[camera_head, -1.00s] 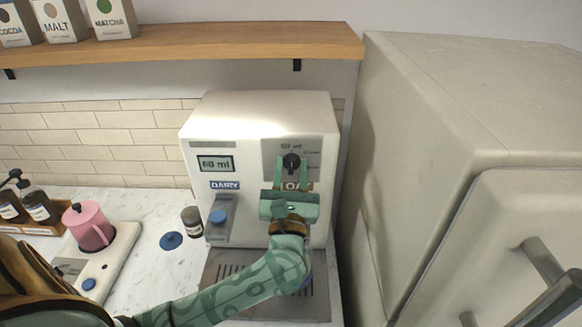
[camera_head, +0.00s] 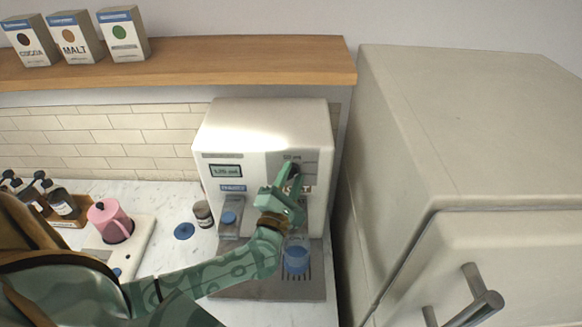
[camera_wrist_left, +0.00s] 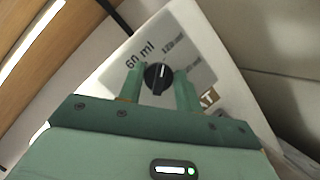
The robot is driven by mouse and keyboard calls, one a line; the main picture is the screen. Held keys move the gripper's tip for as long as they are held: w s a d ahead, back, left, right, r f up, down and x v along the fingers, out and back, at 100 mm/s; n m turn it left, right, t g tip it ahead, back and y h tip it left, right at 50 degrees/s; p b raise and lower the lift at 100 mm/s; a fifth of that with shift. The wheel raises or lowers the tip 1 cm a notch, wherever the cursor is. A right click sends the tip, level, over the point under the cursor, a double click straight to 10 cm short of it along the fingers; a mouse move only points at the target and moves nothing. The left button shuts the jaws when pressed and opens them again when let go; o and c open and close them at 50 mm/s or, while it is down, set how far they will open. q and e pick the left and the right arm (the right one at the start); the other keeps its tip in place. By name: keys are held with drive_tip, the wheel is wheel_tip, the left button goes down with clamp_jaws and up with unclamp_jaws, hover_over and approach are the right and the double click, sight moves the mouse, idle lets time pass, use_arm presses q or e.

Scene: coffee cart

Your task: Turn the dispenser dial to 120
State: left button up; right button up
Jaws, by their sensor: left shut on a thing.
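The white dispenser (camera_head: 258,115) stands on the counter against the tiled wall. Its small display (camera_head: 226,171) appears to read 120 ml. The black dial (camera_wrist_left: 158,78) is on the grey panel (camera_wrist_left: 180,45) in the left wrist view, with 60 ml and 120 ml labels around it. Its white pointer line points upward in that view, between these two labels. My left gripper (camera_head: 290,176) is shut on the dial, one finger on each side; in the head view it mostly hides the dial. My right gripper is not in view.
A blue cup (camera_head: 296,260) stands on the drip tray (camera_head: 262,288) below my left wrist. A tall pale cabinet (camera_head: 450,130) is close on the right. A pink pitcher (camera_head: 110,222) and a small jar (camera_head: 203,214) stand left. A wooden shelf (camera_head: 200,62) runs above.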

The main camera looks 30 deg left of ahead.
use_arm(q)
drive_tip(key=shift+m+p, duration=0.8)
drive_tip(key=o, duration=1)
drive_tip(key=b+v, duration=0.2)
drive_tip(key=v, duration=0.6)
drive_tip(key=b+v, duration=0.2)
drive_tip(key=v, duration=0.6)
drive_tip(key=shift+s+a+r, duration=0.1)
drive_tip(key=shift+s+r, duration=0.1)
drive_tip(key=shift+s, duration=0.1)
